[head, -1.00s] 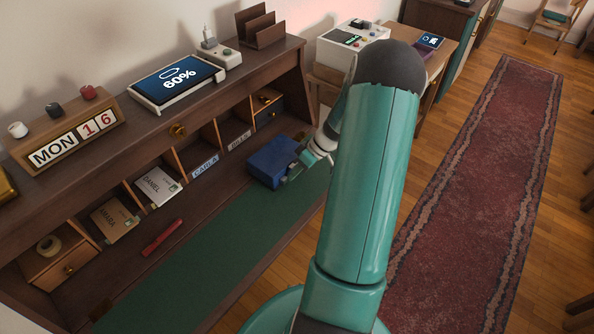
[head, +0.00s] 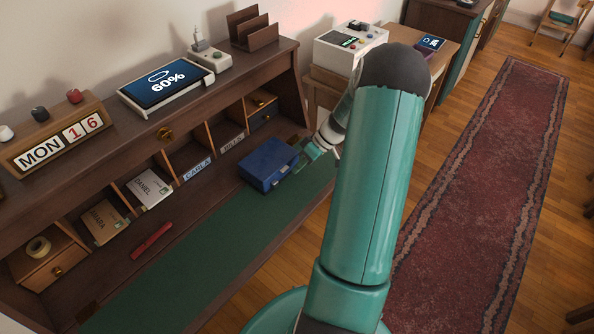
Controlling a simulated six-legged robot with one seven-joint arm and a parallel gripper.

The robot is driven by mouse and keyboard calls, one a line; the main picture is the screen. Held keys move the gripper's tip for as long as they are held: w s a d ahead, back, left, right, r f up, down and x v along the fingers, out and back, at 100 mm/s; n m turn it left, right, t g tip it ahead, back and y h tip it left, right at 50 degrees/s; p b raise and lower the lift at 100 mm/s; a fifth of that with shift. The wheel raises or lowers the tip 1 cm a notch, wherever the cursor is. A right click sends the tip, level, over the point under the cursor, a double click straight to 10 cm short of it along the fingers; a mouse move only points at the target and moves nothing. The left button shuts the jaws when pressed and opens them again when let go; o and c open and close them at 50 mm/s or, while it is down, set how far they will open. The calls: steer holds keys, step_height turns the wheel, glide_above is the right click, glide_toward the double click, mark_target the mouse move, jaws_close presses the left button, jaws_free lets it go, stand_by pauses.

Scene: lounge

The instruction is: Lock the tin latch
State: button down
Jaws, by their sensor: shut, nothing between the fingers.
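The blue tin (head: 268,163) sits on the desk top near the right end of the green mat, below the compartments. Its lid looks closed. A small pale spot on its front side may be the latch, but it is too small to tell its state. My gripper (head: 301,163) is just right of the tin, low over the mat, with its fingers shut and empty. It looks close to the tin's right side; whether it touches cannot be told. My teal arm hides the area to the right.
The desk (head: 230,101) has compartments with name cards at the back. A red object (head: 151,241) lies on the desk at left. The green mat (head: 190,268) is clear in front of the tin. A tablet (head: 166,83) stands on the upper shelf.

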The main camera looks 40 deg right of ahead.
steer(key=v, duration=0.8)
steer(key=shift+a+r, duration=0.3)
steer(key=shift+w+a, duration=0.1)
